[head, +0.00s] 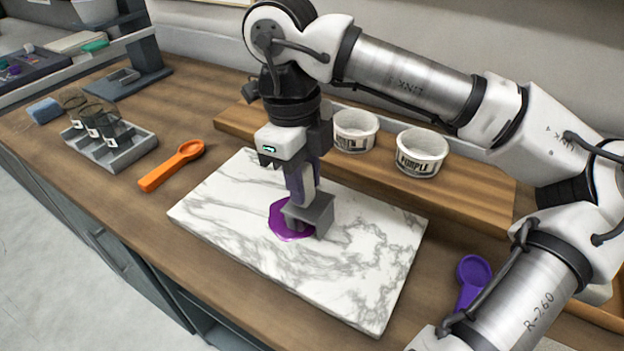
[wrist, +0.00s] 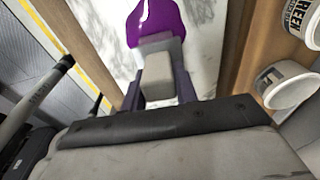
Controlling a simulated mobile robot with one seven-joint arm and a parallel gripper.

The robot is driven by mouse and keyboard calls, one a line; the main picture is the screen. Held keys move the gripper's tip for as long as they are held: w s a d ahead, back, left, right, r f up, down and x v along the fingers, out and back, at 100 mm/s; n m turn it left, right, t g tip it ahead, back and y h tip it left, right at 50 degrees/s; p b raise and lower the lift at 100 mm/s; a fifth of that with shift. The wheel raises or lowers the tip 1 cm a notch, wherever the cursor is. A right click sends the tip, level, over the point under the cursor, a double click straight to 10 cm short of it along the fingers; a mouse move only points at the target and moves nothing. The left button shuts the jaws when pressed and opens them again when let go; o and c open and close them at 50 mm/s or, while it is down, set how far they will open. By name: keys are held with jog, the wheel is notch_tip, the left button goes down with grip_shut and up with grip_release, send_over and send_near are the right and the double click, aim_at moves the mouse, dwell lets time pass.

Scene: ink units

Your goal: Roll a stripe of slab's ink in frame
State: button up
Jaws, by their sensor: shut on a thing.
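The white marble slab (head: 375,250) lies on the wooden counter, with a glossy purple ink pool (head: 278,228) near its middle. My gripper (head: 302,185) points down over the slab and is shut on the grip of a grey roller tool (head: 318,214). The tool's wide grey head is at the right edge of the ink, low at the slab; exact contact is hard to tell. In the wrist view the grey grip (wrist: 157,80) sits between the fingers, with purple ink (wrist: 160,25) just beyond. I cannot pick out the frame for sure.
An orange scoop (head: 172,166) lies left of the slab, a purple scoop (head: 472,280) to its right. Two white labelled tubs (head: 420,155) stand on a wooden riser (head: 470,190) behind. A grey tray (head: 125,155) with several dark-handled items and a blue block (head: 44,111) are far left.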

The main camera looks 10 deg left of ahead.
jog(key=w+a+r+p, duration=0.2)
jog(key=a+r+p, duration=0.2)
jog(key=r, duration=0.2)
jog(key=shift+a, duration=0.4)
dwell(0.8)
